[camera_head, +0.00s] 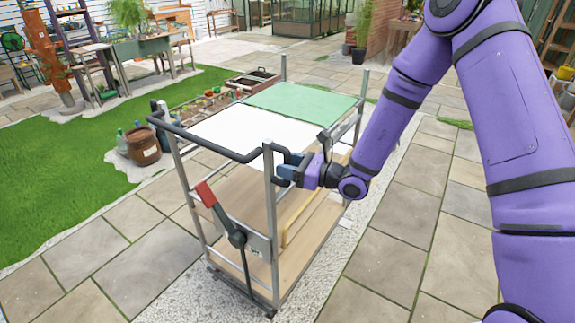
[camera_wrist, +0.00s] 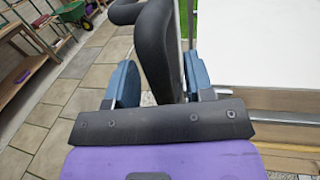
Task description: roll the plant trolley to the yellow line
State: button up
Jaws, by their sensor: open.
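The plant trolley (camera_head: 225,183) stands in the middle of the head view, a metal frame with wooden shelves and a black push handle (camera_head: 205,143) along its near top end. A lever with a red grip (camera_head: 205,194) sits on its near side. My gripper (camera_head: 283,168) is at the handle's right end. In the wrist view, its two blue fingers (camera_wrist: 160,88) stand on either side of the black handle bar (camera_wrist: 158,50), with a gap showing beside the bar. The gripper is open around the bar. No yellow line shows in either view.
The trolley's top carries a white panel (camera_head: 243,132) and a green panel (camera_head: 304,103). Brown pot (camera_head: 143,146) and bottles stand at the left by the lawn (camera_head: 60,180). Paving (camera_head: 385,245) is clear at the right. Wooden shelving (camera_wrist: 25,70) shows in the wrist view.

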jog(key=shift+a, duration=0.1)
grip_shut()
jog(key=shift+w, duration=0.15)
